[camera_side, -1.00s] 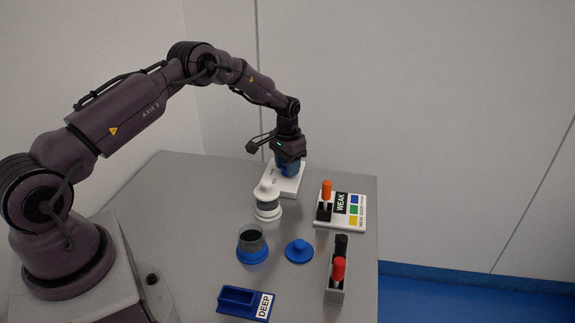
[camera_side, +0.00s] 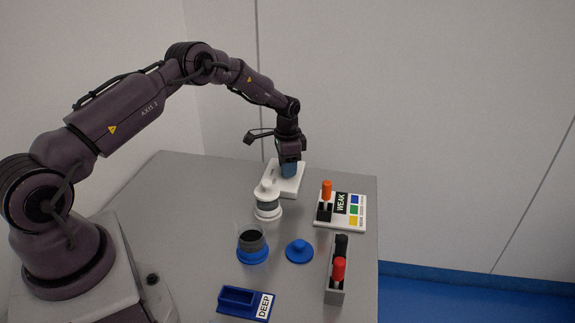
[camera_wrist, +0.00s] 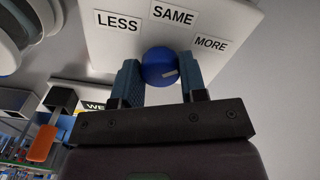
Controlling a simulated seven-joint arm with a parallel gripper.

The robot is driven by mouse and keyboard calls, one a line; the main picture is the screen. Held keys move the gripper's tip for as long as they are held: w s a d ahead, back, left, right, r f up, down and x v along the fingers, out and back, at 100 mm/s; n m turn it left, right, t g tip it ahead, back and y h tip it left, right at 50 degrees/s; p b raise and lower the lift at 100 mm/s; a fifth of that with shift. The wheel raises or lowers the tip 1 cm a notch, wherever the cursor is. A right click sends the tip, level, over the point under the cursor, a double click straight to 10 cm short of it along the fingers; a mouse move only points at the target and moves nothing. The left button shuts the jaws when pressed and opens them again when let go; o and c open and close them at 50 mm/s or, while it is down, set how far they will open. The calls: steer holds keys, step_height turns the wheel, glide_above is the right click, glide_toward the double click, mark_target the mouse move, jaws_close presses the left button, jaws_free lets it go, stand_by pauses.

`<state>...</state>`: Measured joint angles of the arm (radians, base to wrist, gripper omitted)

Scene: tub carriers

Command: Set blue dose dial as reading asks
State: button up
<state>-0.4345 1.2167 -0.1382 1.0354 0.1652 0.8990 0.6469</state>
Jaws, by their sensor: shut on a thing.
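The blue dose dial (camera_wrist: 160,66) is a round knob on a white plate (camera_wrist: 110,52) with the labels LESS, SAME and MORE. A small pale mark shows on the dial, too small to read as a setting. My gripper (camera_wrist: 160,78) is shut on the dial, one blue-grey finger on each side. In the side view my gripper (camera_side: 289,169) points down over the white plate (camera_side: 293,186), and its fingers hide the dial. A white board (camera_side: 326,222) carries a sign reading WEAK (camera_side: 341,203), blue, green and yellow squares, and an orange-handled piece (camera_side: 327,190) in a black holder.
A white-capped jar (camera_side: 268,203) stands close in front of the dial plate. Further forward are a dark-filled cup (camera_side: 252,243) on a blue base, a blue lid (camera_side: 299,251), a grey rack (camera_side: 335,290) with black and red handles, and a blue tray marked DEEP (camera_side: 233,306).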

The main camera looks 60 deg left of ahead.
steer(key=o, duration=0.9)
steer(key=shift+o, duration=0.2)
step_height(320, 180, up, 13)
steer(key=s+d+r+n+t, duration=0.1)
steer(key=s+d+r+t, duration=0.1)
steer(key=s+d+r, duration=0.4)
steer(key=s+d+r+n+t, duration=0.1)
steer(key=s+d+r, duration=0.5)
steer(key=s, duration=0.8)
steer(key=s+d+r+n+t, duration=0.2)
steer(key=s+d+r, duration=0.5)
steer(key=s, duration=0.4)
steer(key=shift+d+t, duration=0.15)
steer(key=shift+t, duration=0.15)
